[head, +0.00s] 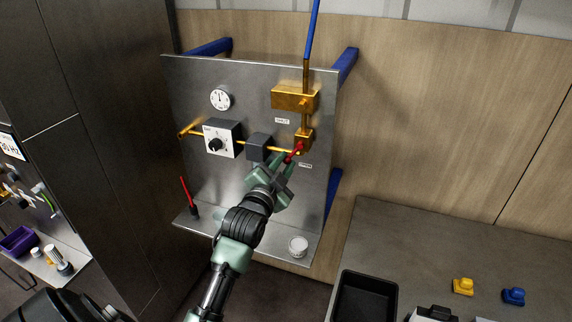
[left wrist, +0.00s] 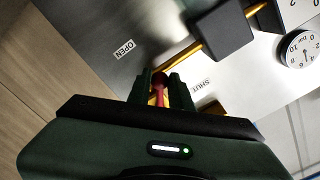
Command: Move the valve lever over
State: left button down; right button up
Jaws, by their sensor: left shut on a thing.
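The red valve lever (head: 295,151) sits at the brass valve (head: 305,138) on the upright metal panel (head: 240,88). In the head view it slants down and left from the valve. The "SHUT" label (head: 282,121) is above it and the "OPEN" label (head: 305,165) is below it. My left gripper (head: 289,158) is shut on the lever. In the left wrist view the red lever (left wrist: 158,88) shows between the two fingers, with part of it hidden by them. The "OPEN" label (left wrist: 124,50) also shows there. My right gripper is not in view.
A dark block (head: 259,146) and a white-faced dial box (head: 222,139) stand out from the panel left of the lever. A red rod (head: 188,192) and a small white round container (head: 298,246) are on the panel's lower shelf. A black tray (head: 366,297) is at lower right.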

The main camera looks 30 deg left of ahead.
pick_arm(q)
jog(key=shift+s+a+r+p, duration=0.15)
jog(key=shift+a+r+p, duration=0.4)
jog(key=shift+a+p, duration=0.1)
jog(key=shift+s+a+r+p, duration=0.1)
jog(key=shift+a+r+p, duration=0.25)
jog(key=shift+r+p, duration=0.45)
